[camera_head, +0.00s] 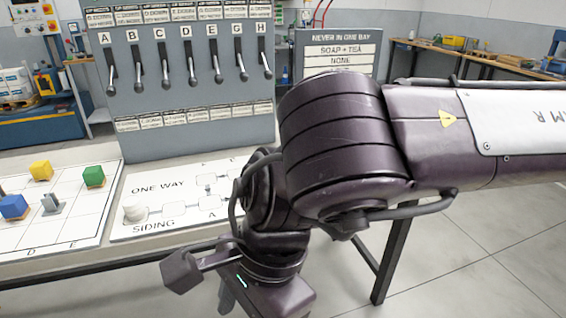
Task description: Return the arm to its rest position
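My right arm comes in from the right edge and crosses the front of the table. It ends in my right gripper (262,294), low in the middle of the view. The gripper points down and is cut by the bottom edge, so its fingertips do not show clearly and I cannot tell if they hold anything. It hangs at the table's front edge, in front of the white track board (122,228) marked ONE WAY and SIDING. The arm hides the board's right part. My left gripper is not in view.
A grey lever panel (190,108) with several levers stands behind the board. A lettered white grid board (78,236) holds a yellow block (41,170), a green block (94,176) and a blue block (13,207). A sign (338,55) stands behind the arm. Floor is clear at right.

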